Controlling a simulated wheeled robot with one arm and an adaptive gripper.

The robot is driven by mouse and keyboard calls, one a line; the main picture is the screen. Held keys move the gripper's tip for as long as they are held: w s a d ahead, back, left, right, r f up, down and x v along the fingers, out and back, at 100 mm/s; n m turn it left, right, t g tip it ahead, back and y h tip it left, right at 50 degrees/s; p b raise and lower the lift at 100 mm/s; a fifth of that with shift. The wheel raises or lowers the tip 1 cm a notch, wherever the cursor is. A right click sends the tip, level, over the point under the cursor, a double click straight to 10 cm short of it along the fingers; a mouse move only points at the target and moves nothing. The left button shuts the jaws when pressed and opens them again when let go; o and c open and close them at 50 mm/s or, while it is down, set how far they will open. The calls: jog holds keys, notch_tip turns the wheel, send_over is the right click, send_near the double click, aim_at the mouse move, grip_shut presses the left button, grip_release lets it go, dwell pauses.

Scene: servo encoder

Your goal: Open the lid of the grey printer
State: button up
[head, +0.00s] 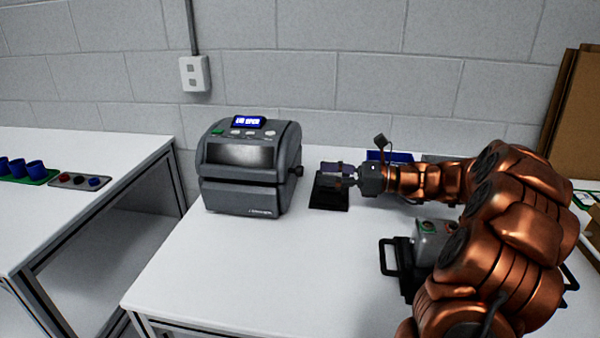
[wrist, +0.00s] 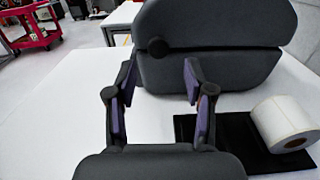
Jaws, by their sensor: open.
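The grey printer (head: 245,165) stands on the white table, left of my gripper (head: 336,175). Its upper lid looks shut on the base. A dark round knob (head: 297,171) sticks out on its right side. Its small blue screen (head: 249,122) is lit, with text too small to read surely. In the wrist view the printer's side (wrist: 212,70) fills the top, with the knob (wrist: 158,47) near the seam. My gripper (wrist: 160,82) is open and empty, its purple-padded fingers pointing at the printer's side and seemingly short of it.
A grey box with buttons (head: 432,240) stands under my arm. Blue cups (head: 36,170) stand on the left table. The table front (head: 230,270) is clear.

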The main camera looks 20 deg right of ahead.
aim_at(300, 171)
jog(key=x, duration=0.6)
jog(key=shift+w+a, duration=0.15)
jog(key=shift+a, duration=0.25)
grip_shut()
dwell(0.4)
